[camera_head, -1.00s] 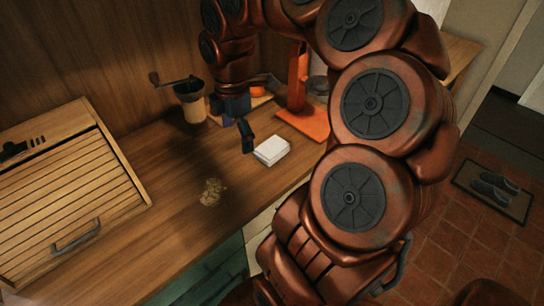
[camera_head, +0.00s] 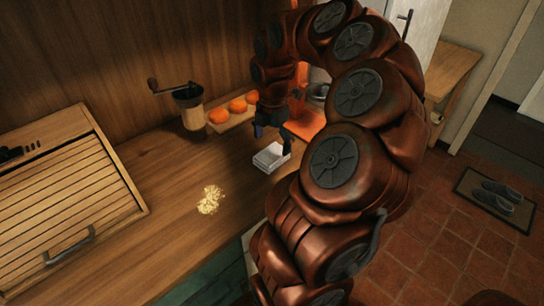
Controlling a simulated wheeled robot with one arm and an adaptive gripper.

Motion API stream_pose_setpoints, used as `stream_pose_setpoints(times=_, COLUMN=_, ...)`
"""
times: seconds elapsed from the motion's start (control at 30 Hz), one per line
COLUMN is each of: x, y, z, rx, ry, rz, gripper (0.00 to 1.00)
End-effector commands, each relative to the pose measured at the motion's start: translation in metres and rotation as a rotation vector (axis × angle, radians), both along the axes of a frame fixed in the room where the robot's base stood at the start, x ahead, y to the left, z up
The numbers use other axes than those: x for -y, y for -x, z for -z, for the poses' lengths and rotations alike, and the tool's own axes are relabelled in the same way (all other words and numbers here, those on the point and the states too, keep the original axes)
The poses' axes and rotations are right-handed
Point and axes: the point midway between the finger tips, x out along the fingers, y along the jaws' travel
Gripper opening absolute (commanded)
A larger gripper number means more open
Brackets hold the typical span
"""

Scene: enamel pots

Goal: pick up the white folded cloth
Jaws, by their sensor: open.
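The white folded cloth (camera_head: 268,159) lies on the wooden counter near its front edge, right of the crumbs. My gripper (camera_head: 272,138) points down just above the cloth's far side, with its dark fingers apart. One finger reaches down in front of the far part of the cloth and hides some of it. I cannot tell whether the fingers touch the cloth.
A coffee grinder (camera_head: 192,112) stands at the back, left of a board with several oranges (camera_head: 219,116). Pale crumbs (camera_head: 210,200) lie on the counter (camera_head: 165,185). A wooden roll-top bread box (camera_head: 70,205) stands at left. An orange stand (camera_head: 306,122) is behind my arm.

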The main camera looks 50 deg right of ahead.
Motion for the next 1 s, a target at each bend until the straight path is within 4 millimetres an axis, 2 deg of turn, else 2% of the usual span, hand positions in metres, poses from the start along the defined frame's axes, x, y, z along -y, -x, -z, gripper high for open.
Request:
stream_pose_setpoints(times=0.3, x=0.000, y=0.000, z=0.039, rx=-0.003, ry=-0.002, rz=0.000, gripper=0.97)
stream_pose_setpoints(times=0.57, x=-0.001, y=-0.001, z=0.042, rx=0.000, ry=-0.001, rz=0.000, gripper=0.96)
stream_pose_setpoints(times=1.0, x=-0.001, y=-0.001, z=0.042, rx=0.000, ry=-0.001, rz=-0.001, gripper=0.50)
